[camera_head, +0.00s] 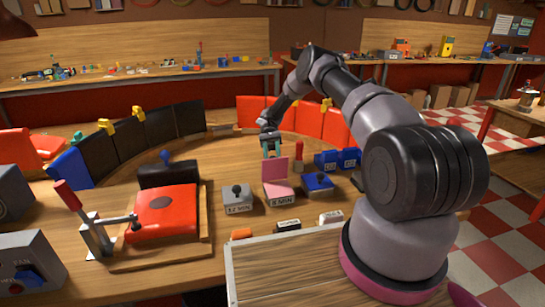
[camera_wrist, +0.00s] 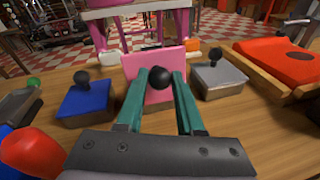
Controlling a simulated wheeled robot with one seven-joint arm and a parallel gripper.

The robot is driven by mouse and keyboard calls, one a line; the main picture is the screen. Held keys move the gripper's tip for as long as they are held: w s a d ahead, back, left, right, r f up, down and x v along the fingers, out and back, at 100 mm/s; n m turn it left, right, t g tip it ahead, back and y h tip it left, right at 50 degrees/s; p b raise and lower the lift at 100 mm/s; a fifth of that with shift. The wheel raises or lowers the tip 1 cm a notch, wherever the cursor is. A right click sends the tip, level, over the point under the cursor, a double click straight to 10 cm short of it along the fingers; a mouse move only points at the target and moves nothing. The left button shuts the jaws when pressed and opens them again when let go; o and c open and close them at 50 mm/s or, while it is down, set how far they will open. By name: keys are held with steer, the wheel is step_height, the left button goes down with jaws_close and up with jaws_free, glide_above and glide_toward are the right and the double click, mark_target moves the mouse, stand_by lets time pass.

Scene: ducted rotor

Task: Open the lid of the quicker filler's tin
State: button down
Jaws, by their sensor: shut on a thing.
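A pink tin (camera_head: 279,193) stands on the curved wooden bench, with a small label ending in MIN. Its pink lid (camera_head: 275,167) is raised, nearly upright; its face also shows in the wrist view (camera_wrist: 145,64). My gripper (camera_head: 270,150) is behind the raised lid. In the wrist view my gripper's teal fingers (camera_wrist: 160,80) are shut on the lid's round black knob (camera_wrist: 157,75). A grey tin (camera_head: 237,200) with a MIN label stands to the left, its lid down. A blue tin (camera_head: 317,183) stands to the right, its lid also down.
A red block (camera_head: 163,212) with a lever sits on a wooden base at left. A red-handled thing (camera_head: 299,152) and blue boxes (camera_head: 338,160) stand close to the tins on the right. Small blocks (camera_head: 288,224) lie in front. Black and red panels ring the bench.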

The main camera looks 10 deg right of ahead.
steer(key=c, duration=0.5)
jaws_free()
steer(key=shift+c, duration=0.2)
